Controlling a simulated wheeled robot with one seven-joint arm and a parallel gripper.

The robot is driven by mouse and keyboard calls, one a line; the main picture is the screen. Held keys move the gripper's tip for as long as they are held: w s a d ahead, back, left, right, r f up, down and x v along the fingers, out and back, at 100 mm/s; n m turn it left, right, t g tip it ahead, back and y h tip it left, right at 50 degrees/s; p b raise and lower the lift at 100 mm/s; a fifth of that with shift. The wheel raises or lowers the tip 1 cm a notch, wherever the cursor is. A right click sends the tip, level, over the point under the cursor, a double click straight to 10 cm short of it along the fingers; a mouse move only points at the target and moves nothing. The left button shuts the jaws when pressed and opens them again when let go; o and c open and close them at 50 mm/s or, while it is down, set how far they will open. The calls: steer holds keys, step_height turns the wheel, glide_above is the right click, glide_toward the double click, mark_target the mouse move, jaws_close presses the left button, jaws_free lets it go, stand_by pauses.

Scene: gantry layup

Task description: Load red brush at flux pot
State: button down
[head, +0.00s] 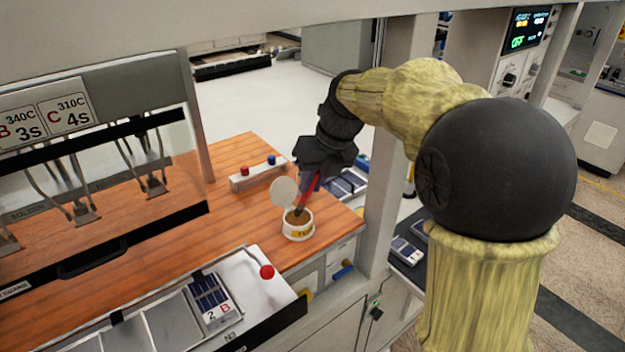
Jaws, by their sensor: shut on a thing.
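The flux pot (299,230) is a small white round pot with a yellow label, standing on the wooden bench near its right end. Its pale round lid (284,191) stands tilted up at the back left, and brown flux shows inside. My gripper (312,178) is above the pot, pointing down, and is shut on the red brush (309,188). The brush slants down to the left, with its dark tip at the pot's mouth. I cannot tell how deep the tip is in the flux. The dark gripper body partly hides the fingers.
A white holder (253,178) with a red and a blue knob sits behind the pot. A tray with a blue cell panel (208,298) and a red ball knob (267,272) are in front. A grey post (384,190) stands close right of the pot. Bare wood (170,240) lies left.

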steer(key=shift+f, duration=0.55)
stand_by(0.5)
steer(key=shift+s+f, duration=0.1)
steer(key=shift+f, duration=0.05)
stand_by(2.5)
step_height(320, 180, up, 7)
steer(key=p, duration=0.8)
steer(key=shift+r+p, duration=0.2)
steer(key=shift+p, duration=0.15)
steer(key=shift+f, duration=0.1)
stand_by(0.6)
